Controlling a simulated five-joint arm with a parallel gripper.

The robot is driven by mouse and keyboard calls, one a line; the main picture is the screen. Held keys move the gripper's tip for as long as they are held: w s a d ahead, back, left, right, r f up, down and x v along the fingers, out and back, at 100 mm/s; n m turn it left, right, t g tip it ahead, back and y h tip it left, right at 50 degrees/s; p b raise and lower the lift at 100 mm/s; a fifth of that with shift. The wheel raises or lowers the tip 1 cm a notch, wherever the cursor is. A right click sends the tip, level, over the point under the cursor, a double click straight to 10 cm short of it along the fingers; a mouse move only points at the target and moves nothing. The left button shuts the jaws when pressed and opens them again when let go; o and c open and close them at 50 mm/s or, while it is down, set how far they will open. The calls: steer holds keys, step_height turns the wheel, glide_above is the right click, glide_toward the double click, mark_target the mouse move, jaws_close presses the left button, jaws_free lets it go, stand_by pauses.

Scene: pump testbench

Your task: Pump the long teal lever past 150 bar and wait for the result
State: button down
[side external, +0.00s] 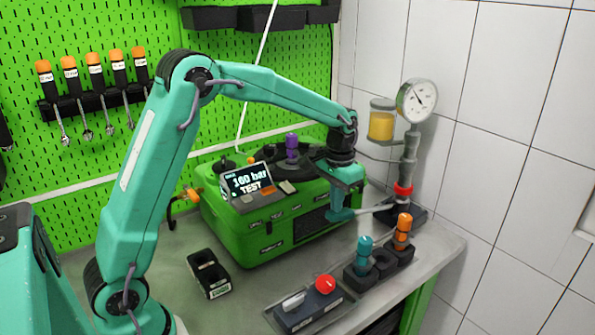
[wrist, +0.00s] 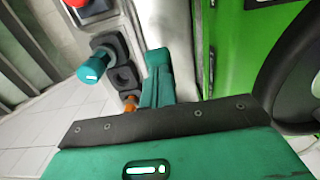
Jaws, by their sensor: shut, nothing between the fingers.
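My gripper (side external: 340,214) is shut and points down in front of the green case's right end. In the wrist view its teal fingers (wrist: 157,75) are together with nothing between them. A thin grey bar (side external: 377,208) runs from the pump's foot to beside the fingertips; I cannot tell whether they touch. No long teal lever can be made out clearly. The grey pump column (side external: 408,165) has a red ring and carries a round gauge (side external: 417,100), its needle toward the upper left. The screen (side external: 248,184) on the case appears to read "160 bar TEST".
The green case (side external: 265,232) fills the bench's middle. A black holder (side external: 383,264) in front has a teal-topped piece (side external: 365,246) and an orange-topped piece (side external: 403,229). A switch box with a red button (side external: 325,284) and a black two-hole block (side external: 208,274) stand nearer.

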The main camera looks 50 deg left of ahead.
steer(key=shift+r, duration=3.05)
steer(key=shift+s, duration=0.1)
steer(key=shift+s+r, duration=0.2)
steer(key=shift+r, duration=0.05)
steer(key=s+d+r+t, duration=0.25)
steer(key=s+r, duration=0.35)
steer(key=s, duration=0.6)
steer(key=s+f+t, duration=0.2)
steer(key=s+t, duration=0.1)
steer(key=s, duration=1)
steer(key=shift+s+f, duration=0.25)
steer(key=shift+s, duration=0.15)
